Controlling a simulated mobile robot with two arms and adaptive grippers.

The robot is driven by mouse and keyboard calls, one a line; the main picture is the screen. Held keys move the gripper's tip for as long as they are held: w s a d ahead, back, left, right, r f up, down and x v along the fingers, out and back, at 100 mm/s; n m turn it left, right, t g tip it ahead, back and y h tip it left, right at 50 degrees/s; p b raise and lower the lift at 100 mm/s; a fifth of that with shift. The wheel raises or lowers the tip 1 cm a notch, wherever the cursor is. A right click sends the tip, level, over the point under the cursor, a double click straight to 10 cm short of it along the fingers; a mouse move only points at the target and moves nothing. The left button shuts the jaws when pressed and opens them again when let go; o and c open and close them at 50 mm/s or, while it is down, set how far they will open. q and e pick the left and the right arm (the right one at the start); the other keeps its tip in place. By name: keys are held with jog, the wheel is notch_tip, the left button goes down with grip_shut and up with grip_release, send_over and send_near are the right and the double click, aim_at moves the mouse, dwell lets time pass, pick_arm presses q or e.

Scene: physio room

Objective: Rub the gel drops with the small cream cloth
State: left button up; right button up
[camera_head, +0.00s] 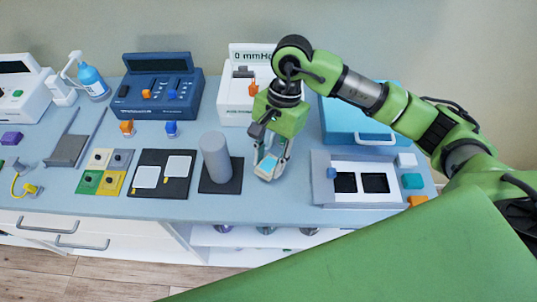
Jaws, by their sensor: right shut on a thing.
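My right gripper (267,168) reaches down to the blue-grey counter (285,201), just right of the grey cylinder. It is shut on a small pale thing at its fingertips, which looks like the cream cloth (265,176). The fingers hide much of it. It is at or just above the counter; I cannot tell whether it touches. I cannot make out any gel drops. My left gripper is not in view.
A grey cylinder (215,158) stands on a dark pad close left of the gripper. A grey tray with two black squares (360,199) lies to the right. A blue case (345,120), a white gauge box (237,112) and a dark blue console (160,105) stand behind.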

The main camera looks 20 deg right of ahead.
jog(key=shift+r+p, duration=0.3)
jog(key=shift+r, duration=0.85)
